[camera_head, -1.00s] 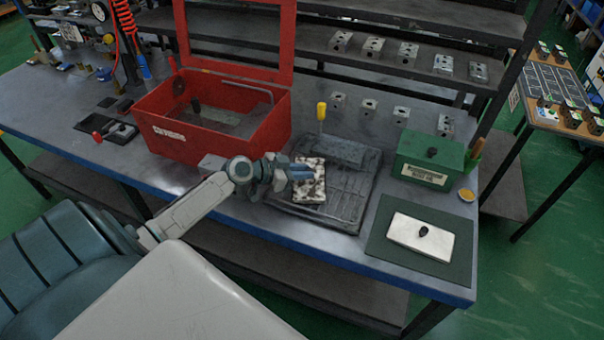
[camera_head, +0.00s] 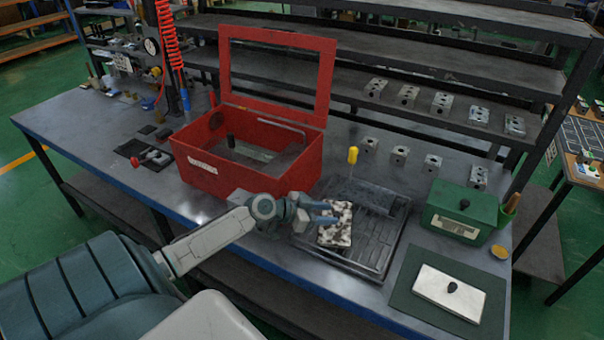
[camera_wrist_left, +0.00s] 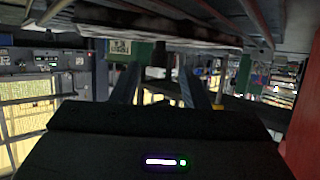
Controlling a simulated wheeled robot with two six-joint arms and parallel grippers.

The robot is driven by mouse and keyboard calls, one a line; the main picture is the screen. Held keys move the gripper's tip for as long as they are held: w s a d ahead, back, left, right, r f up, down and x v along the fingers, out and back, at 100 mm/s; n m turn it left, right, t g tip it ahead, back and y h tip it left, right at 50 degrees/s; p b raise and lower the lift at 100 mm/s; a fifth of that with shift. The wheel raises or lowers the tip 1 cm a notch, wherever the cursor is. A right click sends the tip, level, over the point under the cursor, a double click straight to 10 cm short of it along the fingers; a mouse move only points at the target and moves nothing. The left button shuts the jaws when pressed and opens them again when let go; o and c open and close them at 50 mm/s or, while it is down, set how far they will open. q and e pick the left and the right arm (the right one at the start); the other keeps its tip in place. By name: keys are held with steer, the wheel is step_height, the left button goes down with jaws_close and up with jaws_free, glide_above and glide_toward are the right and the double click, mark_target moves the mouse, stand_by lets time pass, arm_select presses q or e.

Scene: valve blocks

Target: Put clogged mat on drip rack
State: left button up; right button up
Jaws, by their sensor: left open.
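The clogged mat (camera_head: 336,232), a white pad with dark blotches, lies flat on the left part of the black drip rack (camera_head: 376,250). My left gripper (camera_head: 334,212) is open at the mat's far left part, its fingers overlapping the mat in the head view. In the left wrist view the two fingers (camera_wrist_left: 158,92) stand apart with nothing clearly between them. A pale, dark-marked slab edge, probably the mat (camera_wrist_left: 150,35), crosses the top there. Whether the fingers touch the mat I cannot tell. My right gripper is not in view.
An open red box (camera_head: 245,180) stands left of the rack, close to my left arm. A yellow-handled tool (camera_head: 353,156) stands behind the rack. A green box (camera_head: 462,212) and a white plate (camera_head: 449,292) on a dark mat are at the right. Metal blocks line the back.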

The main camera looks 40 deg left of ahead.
arm_select(q)
steer(key=b+v, duration=0.1)
steer(key=v, duration=0.4)
steer(key=shift+s+f+b, duration=0.2)
steer(key=shift+b, duration=0.15)
steer(key=shift+v, duration=1.55)
steer(key=shift+s+a+r+p, duration=0.25)
steer(key=shift+s+r+p, duration=0.25)
steer(key=shift+p, duration=0.35)
steer(key=shift+s+a+r+p, duration=0.15)
steer(key=shift+s+a+p, duration=0.05)
steer(key=shift+p, duration=0.3)
steer(key=shift+s+a, duration=0.1)
steer(key=shift+s, duration=0.1)
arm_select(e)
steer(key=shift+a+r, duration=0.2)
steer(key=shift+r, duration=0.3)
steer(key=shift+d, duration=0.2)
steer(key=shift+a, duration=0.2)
